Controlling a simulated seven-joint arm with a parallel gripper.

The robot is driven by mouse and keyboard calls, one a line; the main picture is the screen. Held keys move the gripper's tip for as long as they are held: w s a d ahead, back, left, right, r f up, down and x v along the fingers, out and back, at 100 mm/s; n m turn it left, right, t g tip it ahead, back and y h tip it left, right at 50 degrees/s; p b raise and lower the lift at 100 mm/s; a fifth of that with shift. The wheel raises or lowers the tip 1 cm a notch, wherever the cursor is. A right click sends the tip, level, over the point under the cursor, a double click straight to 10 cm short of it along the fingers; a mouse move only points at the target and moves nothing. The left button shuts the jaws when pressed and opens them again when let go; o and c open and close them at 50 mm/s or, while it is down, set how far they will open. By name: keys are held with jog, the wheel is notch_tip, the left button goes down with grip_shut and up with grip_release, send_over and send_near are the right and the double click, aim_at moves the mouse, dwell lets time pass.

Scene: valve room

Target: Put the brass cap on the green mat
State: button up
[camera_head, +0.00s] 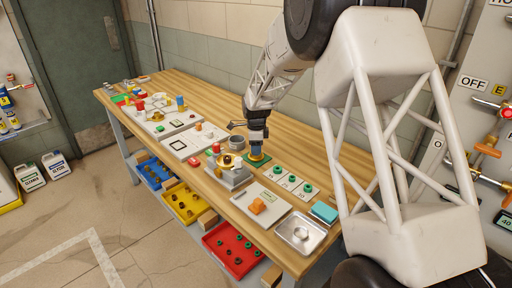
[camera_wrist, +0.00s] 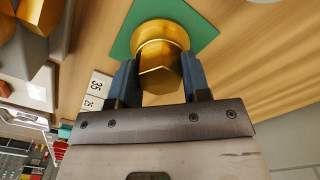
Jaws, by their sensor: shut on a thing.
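The brass cap (camera_wrist: 162,62) is between the two blue-grey fingers of my gripper (camera_wrist: 158,80) in the wrist view. The fingers are shut on its sides. The green mat (camera_wrist: 203,24) lies on the wooden bench directly behind and around the cap in that view. In the head view my gripper (camera_head: 257,147) points down over the green mat (camera_head: 266,160), with the cap low at its tips. The cap is within the mat's outline; I cannot tell whether its underside touches the mat.
A grey block with a brass fitting (camera_head: 230,162) stands close left of the mat. Number cards with green rings (camera_head: 293,179) lie to the right. A tray with an orange part (camera_head: 258,206), a metal tray (camera_head: 300,235) and a teal block (camera_head: 324,211) are nearer the front.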

dwell(0.3)
jog(key=o, duration=1.1)
jog(key=shift+o, duration=0.2)
jog(key=shift+r, duration=0.2)
jog(key=shift+r, duration=3.8)
